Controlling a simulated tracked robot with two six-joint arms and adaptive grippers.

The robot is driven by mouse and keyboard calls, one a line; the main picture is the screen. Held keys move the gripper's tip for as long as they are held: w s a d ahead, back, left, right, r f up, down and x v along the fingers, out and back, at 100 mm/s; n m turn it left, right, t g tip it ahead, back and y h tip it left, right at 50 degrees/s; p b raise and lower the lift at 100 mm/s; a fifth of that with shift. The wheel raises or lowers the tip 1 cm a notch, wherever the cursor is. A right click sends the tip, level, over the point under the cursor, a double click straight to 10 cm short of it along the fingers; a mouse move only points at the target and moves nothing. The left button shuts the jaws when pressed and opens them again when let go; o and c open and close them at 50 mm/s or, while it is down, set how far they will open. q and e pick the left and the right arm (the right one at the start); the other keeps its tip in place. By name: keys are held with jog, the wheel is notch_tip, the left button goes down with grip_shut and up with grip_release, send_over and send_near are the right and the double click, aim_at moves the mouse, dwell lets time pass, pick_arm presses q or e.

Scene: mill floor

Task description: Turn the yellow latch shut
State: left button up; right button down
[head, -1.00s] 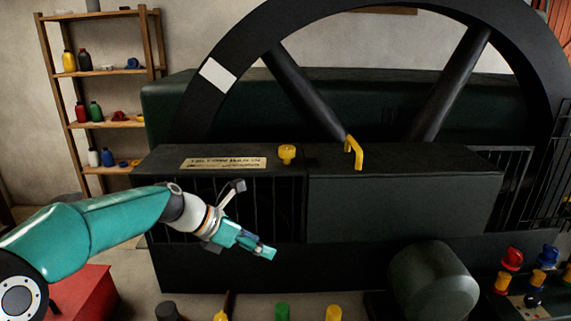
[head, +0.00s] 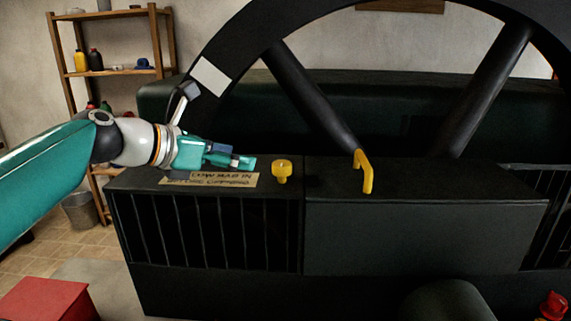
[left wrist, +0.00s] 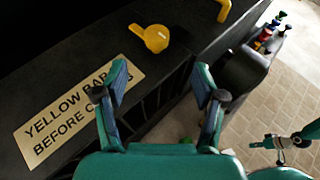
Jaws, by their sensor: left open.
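The yellow latch (head: 282,170) is a round knob on a short stem on top of the dark housing (head: 210,225). In the left wrist view the latch (left wrist: 154,39) shows a short arm pointing left in the picture. My left gripper (head: 245,161) is just left of the latch in the head view, above the housing top, apart from it. In the left wrist view its two fingers (left wrist: 160,85) are spread, with nothing between them, and the latch lies beyond the tips. Part of my right arm (left wrist: 295,142) shows small at the lower right; its jaws are unclear.
A yellow bar handle (head: 364,173) stands right of the latch on the dark cover (head: 420,235). A lettered plate (head: 210,180) lies left of the latch. The large spoked wheel (head: 310,95) rises behind. A red box (head: 45,300) sits at lower left.

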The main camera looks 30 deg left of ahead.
aim_at(279, 164)
pick_arm(q)
jog(key=x, duration=1.3)
jog(key=shift+w+a+f+p, duration=0.1)
jog(key=shift+w+f+p, duration=0.2)
jog(key=shift+w+f, duration=0.05)
